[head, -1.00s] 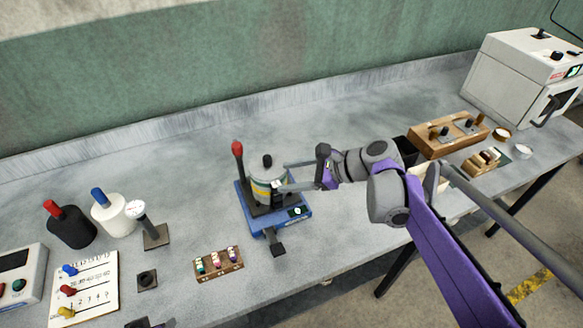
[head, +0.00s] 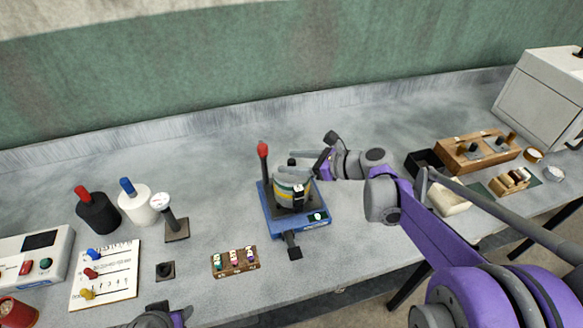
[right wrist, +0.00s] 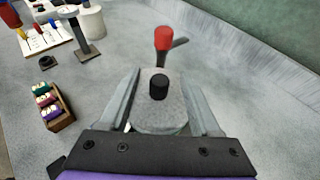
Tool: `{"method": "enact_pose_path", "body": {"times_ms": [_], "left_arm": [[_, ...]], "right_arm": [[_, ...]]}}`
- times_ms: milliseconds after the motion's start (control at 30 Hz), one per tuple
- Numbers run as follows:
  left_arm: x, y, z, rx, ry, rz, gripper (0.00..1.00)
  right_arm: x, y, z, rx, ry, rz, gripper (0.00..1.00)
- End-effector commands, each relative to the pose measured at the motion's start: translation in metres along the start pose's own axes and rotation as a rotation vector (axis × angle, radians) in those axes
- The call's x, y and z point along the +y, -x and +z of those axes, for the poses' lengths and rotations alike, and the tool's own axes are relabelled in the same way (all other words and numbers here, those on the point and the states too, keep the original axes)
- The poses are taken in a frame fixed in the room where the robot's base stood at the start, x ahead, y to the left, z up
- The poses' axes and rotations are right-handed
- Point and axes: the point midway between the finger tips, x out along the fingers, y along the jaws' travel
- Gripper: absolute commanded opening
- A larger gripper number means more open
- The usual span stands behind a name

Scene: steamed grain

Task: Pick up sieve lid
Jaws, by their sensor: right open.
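The sieve stack (head: 291,190) stands on the blue shaker base (head: 310,224). Its round grey lid (right wrist: 150,118) with a black knob (right wrist: 158,87) shows in the right wrist view. In the head view my gripper partly hides the lid. My right gripper (right wrist: 161,80) is open, with one finger on each side of the lid and its knob; contact cannot be told. In the head view the right gripper (head: 302,164) reaches in from the right at the stack's top. Part of my left arm (head: 158,317) shows at the bottom edge, its jaws unclear.
A red-knobbed lever (head: 263,151) rises close behind the stack. A small rack of vials (head: 235,262) lies in front of it. Black and white bottles (head: 137,205) and a gauge stand (head: 175,230) are to the left. A wooden box (head: 480,153) is at the right.

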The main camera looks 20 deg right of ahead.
Motion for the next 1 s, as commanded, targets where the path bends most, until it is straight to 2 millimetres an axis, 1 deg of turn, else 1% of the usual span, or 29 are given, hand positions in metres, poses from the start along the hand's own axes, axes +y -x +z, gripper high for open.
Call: {"method": "enact_pose_path", "body": {"times_ms": [33, 100, 300, 333, 467, 500, 567, 600, 667, 700, 1000], "left_arm": [[0.0, 0.0004, -0.0004, 0.0, 0.0, 0.0, 0.5], [0.0, 0.0004, -0.0005, 0.0, 0.0, 0.0, 0.5], [0.0, 0.0002, -0.0002, 0.0, 0.0, 0.0, 0.5], [0.0, 0.0002, -0.0002, 0.0, 0.0, 0.0, 0.5], [0.0, 0.0002, -0.0002, 0.0, 0.0, 0.0, 0.5], [0.0, 0.0002, -0.0002, 0.0, 0.0, 0.0, 0.5], [0.0, 0.0002, -0.0002, 0.0, 0.0, 0.0, 0.5], [0.0, 0.0002, -0.0002, 0.0, 0.0, 0.0, 0.5], [0.0, 0.0002, -0.0002, 0.0, 0.0, 0.0, 0.5], [0.0, 0.0002, -0.0002, 0.0, 0.0, 0.0, 0.5], [0.0, 0.0002, -0.0002, 0.0, 0.0, 0.0, 0.5]], "right_arm": [[0.0002, -0.0047, 0.0001, 0.0, 0.001, 0.0, 0.64], [0.0001, -0.0079, -0.0003, 0.0, 0.001, -0.001, 0.64], [0.0001, -0.0084, -0.0008, 0.001, 0.0, -0.001, 0.64], [0.0001, -0.0083, -0.0009, 0.001, 0.0, -0.001, 0.62], [0.0001, -0.0082, -0.0008, 0.001, 0.0, -0.001, 0.39], [0.0001, -0.0081, -0.0008, 0.001, 0.0, -0.001, 0.32], [0.0, -0.0081, -0.0008, 0.001, 0.0, -0.001, 0.21], [0.0001, -0.0081, -0.0008, 0.001, 0.0, -0.001, 0.14], [0.0, -0.0081, -0.0008, 0.001, 0.0, -0.001, 0.03], [0.0, -0.008, -0.0008, 0.001, 0.0, -0.001, 0.0], [0.0001, -0.008, -0.0006, 0.001, 0.0, -0.001, 0.0]]}}
